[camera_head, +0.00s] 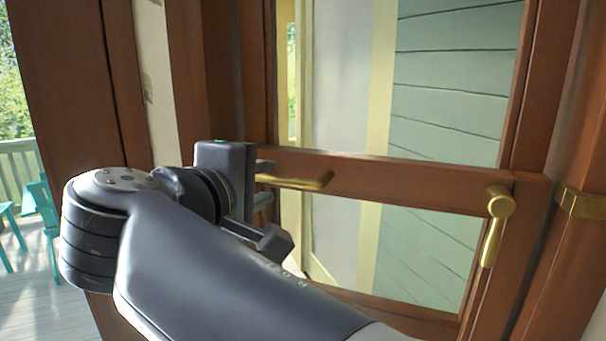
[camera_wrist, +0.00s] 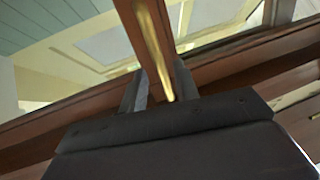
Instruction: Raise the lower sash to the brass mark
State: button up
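The sash is framed in reddish-brown wood. Its horizontal rail (camera_head: 400,180) crosses the middle of the head view, with glass above; I cannot tell whether the space below is open or glazed. A brass bar handle (camera_head: 310,183) is fixed on the rail's left part, and it also runs down the upper middle of the wrist view (camera_wrist: 152,45). A brass band (camera_head: 578,203), apparently the mark, sits on the right jamb, near the rail's height. My gripper (camera_head: 263,181) is at the handle's left end. Its fingers stand apart either side of the handle, with gaps visible in the wrist view.
A brass lever latch (camera_head: 495,222) hangs at the rail's right end. A brown sill (camera_head: 400,312) lies below. A brown post (camera_head: 70,85) stands at left, with a porch and teal chairs (camera_head: 45,205) beyond it. Green siding (camera_head: 450,90) shows outside.

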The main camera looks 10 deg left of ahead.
aim_at(271, 180)
jog(key=shift+x, duration=2)
grip_shut()
